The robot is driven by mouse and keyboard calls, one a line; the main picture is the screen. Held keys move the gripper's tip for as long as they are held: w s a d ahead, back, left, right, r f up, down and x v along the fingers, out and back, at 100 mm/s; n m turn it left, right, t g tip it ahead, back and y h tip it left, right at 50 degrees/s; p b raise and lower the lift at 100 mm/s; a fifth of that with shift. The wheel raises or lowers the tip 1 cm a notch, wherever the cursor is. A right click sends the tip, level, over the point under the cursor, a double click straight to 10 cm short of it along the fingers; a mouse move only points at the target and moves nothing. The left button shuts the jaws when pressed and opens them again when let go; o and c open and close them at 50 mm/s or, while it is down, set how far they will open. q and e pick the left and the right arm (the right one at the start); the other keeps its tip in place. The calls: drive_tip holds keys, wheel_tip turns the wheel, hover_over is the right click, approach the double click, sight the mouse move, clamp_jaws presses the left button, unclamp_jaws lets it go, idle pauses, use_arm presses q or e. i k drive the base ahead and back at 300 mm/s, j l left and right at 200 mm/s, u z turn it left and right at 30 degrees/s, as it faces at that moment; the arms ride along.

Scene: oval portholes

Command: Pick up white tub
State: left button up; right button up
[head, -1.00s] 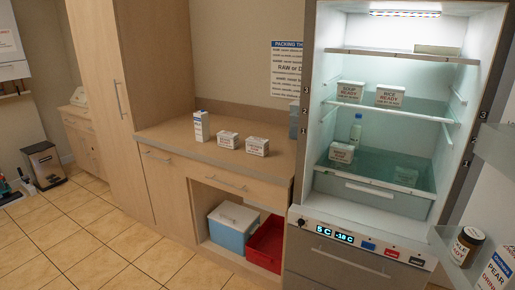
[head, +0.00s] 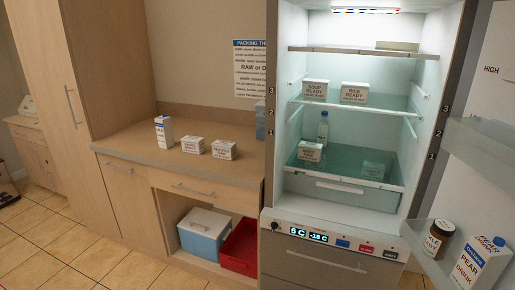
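Several white tubs with printed labels are in view. Two stand side by side on the wooden counter: a left tub (head: 193,145) and a right tub (head: 224,150). In the open fridge, a soup tub (head: 315,91) and a rice tub (head: 354,93), both marked READY, stand on the middle shelf. Another white tub (head: 309,152) sits lower, at the left above the drawer. A further pale tub (head: 373,170) shows dimly through the clear drawer area. Neither of my grippers is in view.
A white carton (head: 163,132) stands left of the counter tubs. A blue cooler (head: 204,232) and a red crate (head: 240,248) sit under the counter. The fridge door stands open at right, holding a brown jar (head: 438,238) and a pear carton (head: 481,264). A bottle (head: 323,127) stands inside the fridge.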

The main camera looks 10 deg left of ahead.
sight(221, 149)
drive_tip(key=i+j+z, duration=0.15)
drive_tip(key=j, duration=0.2)
drive_tip(key=i+j+z, duration=0.15)
drive_tip(key=j, duration=0.25)
drive_tip(key=i+j+z, duration=0.15)
drive_tip(key=j, duration=0.2)
drive_tip(key=j+z, duration=0.2)
drive_tip(key=j, duration=0.2)
drive_tip(key=i+j+z, duration=0.15)
drive_tip(key=j, duration=0.3)
